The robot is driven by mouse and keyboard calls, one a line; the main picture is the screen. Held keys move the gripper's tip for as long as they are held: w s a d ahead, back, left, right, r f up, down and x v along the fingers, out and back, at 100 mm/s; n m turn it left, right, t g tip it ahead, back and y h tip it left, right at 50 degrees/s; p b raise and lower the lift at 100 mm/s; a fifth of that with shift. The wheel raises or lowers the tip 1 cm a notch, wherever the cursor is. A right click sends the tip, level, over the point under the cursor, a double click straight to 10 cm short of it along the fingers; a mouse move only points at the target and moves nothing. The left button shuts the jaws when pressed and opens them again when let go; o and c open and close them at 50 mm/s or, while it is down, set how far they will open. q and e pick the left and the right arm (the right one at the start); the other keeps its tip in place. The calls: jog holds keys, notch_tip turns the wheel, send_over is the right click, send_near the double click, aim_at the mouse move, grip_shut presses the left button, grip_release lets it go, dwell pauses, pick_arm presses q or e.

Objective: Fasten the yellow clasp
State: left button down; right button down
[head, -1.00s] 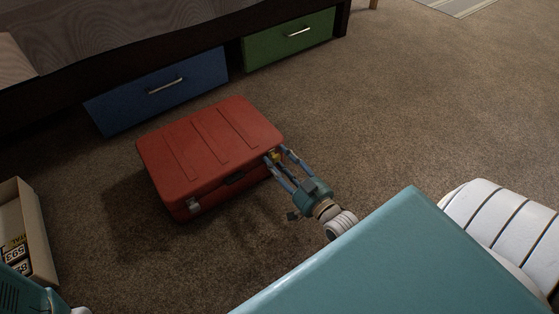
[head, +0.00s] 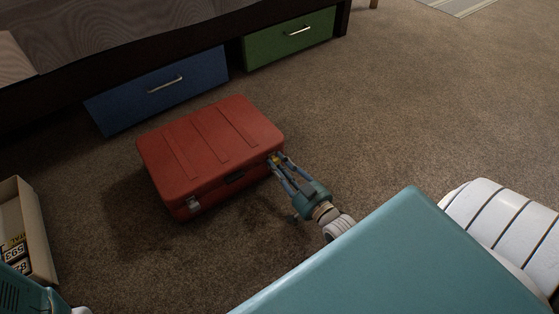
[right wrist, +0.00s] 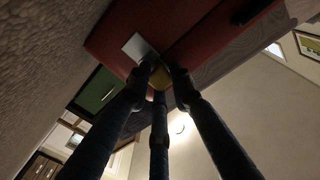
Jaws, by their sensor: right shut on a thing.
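The red suitcase (head: 210,145) lies flat on the carpet with its lid down. The yellow clasp (head: 273,159) is at the right end of its front side, mostly covered by my fingers. My right gripper (head: 277,161) is shut on the yellow clasp. In the right wrist view, the fingers close around the yellow clasp (right wrist: 158,79), with a pale metal plate (right wrist: 138,46) beside it on the red case (right wrist: 195,38). I cannot tell whether the clasp is fastened. My left gripper is not in view.
A silver clasp (head: 193,203) is at the suitcase's front left, and a dark handle (head: 235,177) is between the clasps. A blue drawer (head: 160,90) and a green drawer (head: 290,40) stand behind. An open box (head: 38,232) is at the left. Carpet to the right is clear.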

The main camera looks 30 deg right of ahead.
jog(key=c, duration=1.5)
grip_release()
jog(key=shift+d, duration=0.1)
jog(key=s, duration=1.2)
jog(key=shift+d, duration=0.15)
